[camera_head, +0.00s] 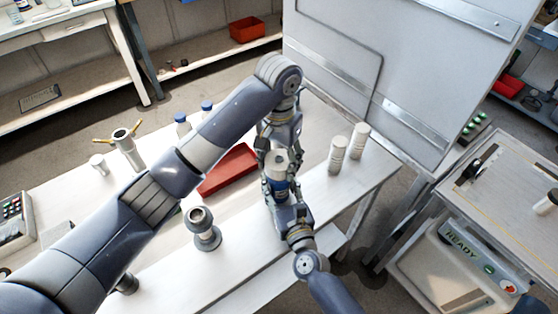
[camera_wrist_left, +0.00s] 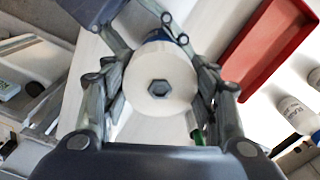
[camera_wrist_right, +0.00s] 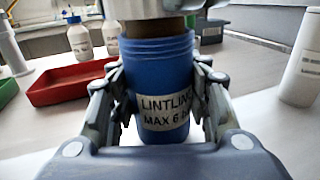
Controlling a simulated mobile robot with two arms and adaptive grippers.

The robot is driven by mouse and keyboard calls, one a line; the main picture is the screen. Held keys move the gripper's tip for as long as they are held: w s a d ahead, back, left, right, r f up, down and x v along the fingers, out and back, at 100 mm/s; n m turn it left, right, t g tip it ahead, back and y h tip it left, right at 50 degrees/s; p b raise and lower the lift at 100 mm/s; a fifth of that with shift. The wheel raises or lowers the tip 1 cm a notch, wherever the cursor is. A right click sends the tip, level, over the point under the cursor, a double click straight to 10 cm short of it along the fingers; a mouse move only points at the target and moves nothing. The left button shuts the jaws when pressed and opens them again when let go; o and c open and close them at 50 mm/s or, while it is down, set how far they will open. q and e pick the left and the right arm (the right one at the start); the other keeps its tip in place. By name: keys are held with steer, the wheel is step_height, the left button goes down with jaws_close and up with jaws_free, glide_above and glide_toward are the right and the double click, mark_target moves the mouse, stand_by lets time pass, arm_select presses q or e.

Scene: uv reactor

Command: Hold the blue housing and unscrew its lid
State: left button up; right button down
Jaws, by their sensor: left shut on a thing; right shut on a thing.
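The blue housing (camera_head: 280,184) stands upright over the white table, with its label facing the right wrist view (camera_wrist_right: 163,85). My right gripper (camera_head: 279,192) is shut around its body from the near side. The white lid (camera_head: 281,160) has a hex nut on top, seen in the left wrist view (camera_wrist_left: 158,90). My left gripper (camera_head: 273,158) reaches down from above, its fingers shut on both sides of the lid. In the right wrist view, the lid is above the housing's threaded rim, and a brown cylindrical part shows between them. Whether the housing touches the table is unclear.
A red tray (camera_head: 228,172) lies left of the housing, with blue-capped white bottles (camera_head: 182,124) behind it. A grey flanged fitting (camera_head: 202,230) stands front left. White cylinders (camera_head: 357,142) stand to the right, before a large cabinet (camera_head: 420,60).

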mark_target(279, 159)
arm_select(q)
steer(key=shift+r, duration=0.1)
steer(key=shift+r, duration=1.9)
arm_select(e)
steer(key=c, duration=0.8)
jaws_free()
steer(key=shift+o, duration=0.2)
steer(key=shift+s, duration=0.1)
steer(key=v, duration=1.1)
steer(key=shift+s+d+r, duration=0.1)
steer(key=shift+s+d, duration=0.05)
steer(key=shift+s, duration=0.2)
